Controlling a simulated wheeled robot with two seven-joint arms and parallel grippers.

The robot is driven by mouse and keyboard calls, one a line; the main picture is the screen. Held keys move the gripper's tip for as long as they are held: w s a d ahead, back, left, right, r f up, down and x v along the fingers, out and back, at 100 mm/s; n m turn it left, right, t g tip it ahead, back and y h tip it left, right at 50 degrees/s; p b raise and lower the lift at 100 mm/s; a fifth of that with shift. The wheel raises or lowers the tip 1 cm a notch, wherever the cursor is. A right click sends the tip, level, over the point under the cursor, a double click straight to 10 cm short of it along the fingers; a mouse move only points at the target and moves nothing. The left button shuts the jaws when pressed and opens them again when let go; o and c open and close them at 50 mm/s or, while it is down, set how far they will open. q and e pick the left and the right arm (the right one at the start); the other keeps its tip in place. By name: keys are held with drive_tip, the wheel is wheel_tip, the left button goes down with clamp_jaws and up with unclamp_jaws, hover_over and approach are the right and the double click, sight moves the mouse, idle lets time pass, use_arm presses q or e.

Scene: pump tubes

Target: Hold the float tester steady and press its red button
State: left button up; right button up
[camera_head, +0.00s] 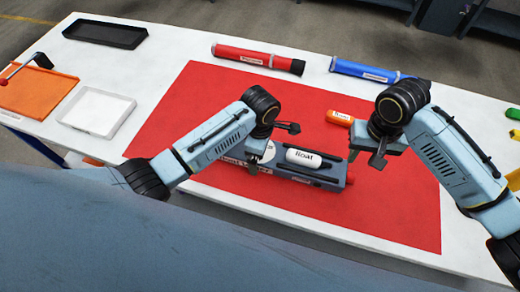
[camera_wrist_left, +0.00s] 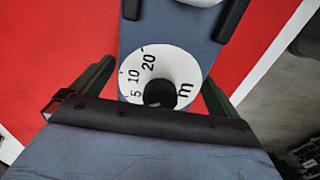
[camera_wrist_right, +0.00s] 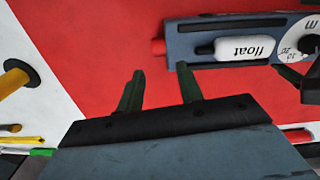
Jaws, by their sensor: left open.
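The float tester (camera_head: 328,183) is a dark grey-blue box lying on the red mat, with a white float (camera_head: 303,158) in its cradle. Its round white dial (camera_wrist_left: 150,75) shows in the left wrist view. Its red button (camera_wrist_right: 158,47) sticks out of the end nearer my right gripper. My left gripper (camera_wrist_left: 155,90) is open over the dial end, one finger on each side of the body; contact cannot be told. My right gripper (camera_wrist_right: 158,90) is open and empty, apart from the tester, with the button ahead of its fingertips.
A red tube (camera_head: 258,56) and a blue tube (camera_head: 362,70) lie at the back. A black tray (camera_head: 105,32), white tray (camera_head: 97,108) and orange tray (camera_head: 38,90) stand left.

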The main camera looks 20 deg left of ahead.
use_arm(q)
drive_tip(key=shift+f, duration=0.2)
drive_tip(key=c, duration=1.3)
use_arm(e)
drive_tip(key=shift+c, duration=0.5)
clamp_jaws()
idle(0.4)
